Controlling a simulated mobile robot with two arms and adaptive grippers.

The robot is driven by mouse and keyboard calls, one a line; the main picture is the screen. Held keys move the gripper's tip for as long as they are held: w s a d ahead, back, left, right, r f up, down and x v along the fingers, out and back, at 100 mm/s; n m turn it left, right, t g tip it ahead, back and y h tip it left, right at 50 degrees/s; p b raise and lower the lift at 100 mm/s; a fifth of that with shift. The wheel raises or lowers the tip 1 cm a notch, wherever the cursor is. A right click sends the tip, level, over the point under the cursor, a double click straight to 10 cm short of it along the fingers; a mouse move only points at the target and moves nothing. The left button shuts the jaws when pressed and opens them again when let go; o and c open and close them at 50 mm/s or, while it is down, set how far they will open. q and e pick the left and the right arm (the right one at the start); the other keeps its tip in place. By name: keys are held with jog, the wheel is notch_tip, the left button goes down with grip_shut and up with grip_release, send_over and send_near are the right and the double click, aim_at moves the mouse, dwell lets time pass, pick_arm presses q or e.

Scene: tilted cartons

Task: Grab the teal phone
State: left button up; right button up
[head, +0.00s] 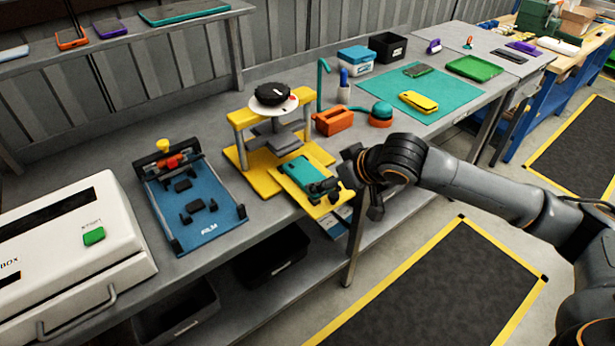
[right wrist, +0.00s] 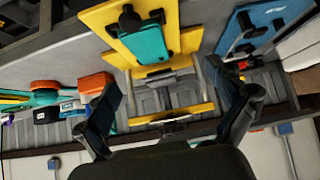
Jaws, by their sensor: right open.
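The teal phone (head: 300,175) lies on the yellow sliding plate (head: 327,207) of the press at the bench's front edge. It also shows in the right wrist view (right wrist: 147,43), near the top, with a dark clamp-like part (right wrist: 131,18) over one end. My right gripper (head: 356,190) is just right of the phone at the bench edge, apart from it. In the right wrist view its two fingers (right wrist: 170,88) are spread wide with nothing between them. The phone's right end is partly covered by dark parts in the head view. My left gripper is not in view.
The yellow press (head: 243,122) with a black knob stands behind the phone. A blue film jig (head: 205,222) is to the left, an orange block (head: 334,120) behind right. A yellow phone (head: 418,102) lies on a teal mat (head: 452,98). Open floor lies in front.

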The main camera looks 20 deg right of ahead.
jog(key=shift+w+d+r, duration=0.35)
jog(key=shift+d+r, duration=0.35)
jog(key=shift+d, duration=0.1)
jog(key=p, duration=0.1)
send_near(308, 175)
jog(key=x, duration=0.2)
jog(key=shift+w+a+f, duration=0.2)
jog(key=shift+a+f, duration=0.05)
jog(key=shift+a, duration=0.1)
jog(key=shift+d+p+x, duration=0.15)
jog(key=shift+p+x, duration=0.2)
jog(key=shift+x, duration=1)
jog(key=shift+d+p+x, duration=0.15)
jog(key=shift+p+x, duration=0.2)
jog(key=shift+x, duration=0.95)
jog(key=shift+f, duration=0.1)
jog(key=shift+s, duration=0.1)
jog(key=c, duration=1.4)
jog(key=shift+c, duration=0.7)
